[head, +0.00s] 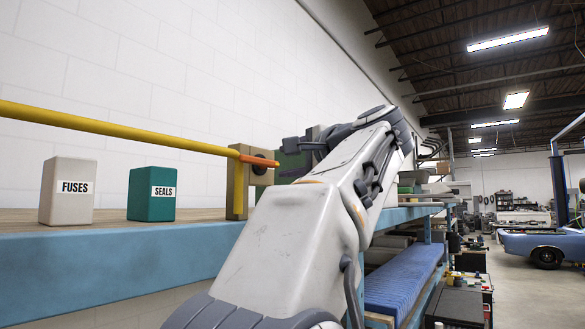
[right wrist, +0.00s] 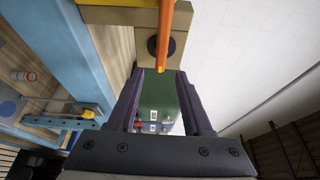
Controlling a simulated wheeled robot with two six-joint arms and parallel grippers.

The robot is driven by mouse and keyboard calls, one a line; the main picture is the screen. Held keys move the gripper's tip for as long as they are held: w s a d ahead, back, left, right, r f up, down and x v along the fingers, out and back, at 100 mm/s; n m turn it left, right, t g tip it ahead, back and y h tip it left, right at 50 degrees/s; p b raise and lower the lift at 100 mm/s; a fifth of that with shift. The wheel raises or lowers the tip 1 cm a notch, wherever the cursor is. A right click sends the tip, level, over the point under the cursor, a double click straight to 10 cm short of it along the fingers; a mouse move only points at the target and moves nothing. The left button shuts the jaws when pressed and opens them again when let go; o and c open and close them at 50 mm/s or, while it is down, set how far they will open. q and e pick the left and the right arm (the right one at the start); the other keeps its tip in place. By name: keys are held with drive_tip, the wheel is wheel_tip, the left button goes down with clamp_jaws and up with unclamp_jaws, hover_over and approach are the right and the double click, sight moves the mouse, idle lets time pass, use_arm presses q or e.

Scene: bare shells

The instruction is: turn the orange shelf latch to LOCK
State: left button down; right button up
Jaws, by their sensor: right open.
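The latch is a long yellow bar (head: 120,130) with an orange end (head: 258,160), lying nearly level in the head view. Its orange end crosses the front of a tan block (head: 236,190) with a dark round pivot. In the right wrist view the orange end (right wrist: 166,35) comes down from the top, past the dark pivot (right wrist: 152,46), and its tip shows at the gap between my fingertips. My right gripper (right wrist: 159,73) is open, a finger to either side of that line; I cannot tell the depth. In the head view my right arm partly hides it. No LOCK mark is readable.
A pale FUSES box (head: 68,190) and a teal SEALS box (head: 152,194) stand on the blue-edged shelf (head: 100,268) below the bar. A green object (right wrist: 158,95) shows beyond the fingers. A white wall rises behind. A blue car (head: 545,246) stands far right.

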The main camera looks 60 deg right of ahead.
drive_tip(key=shift+b+v, duration=0.55)
drive_tip(key=shift+v, duration=2.05)
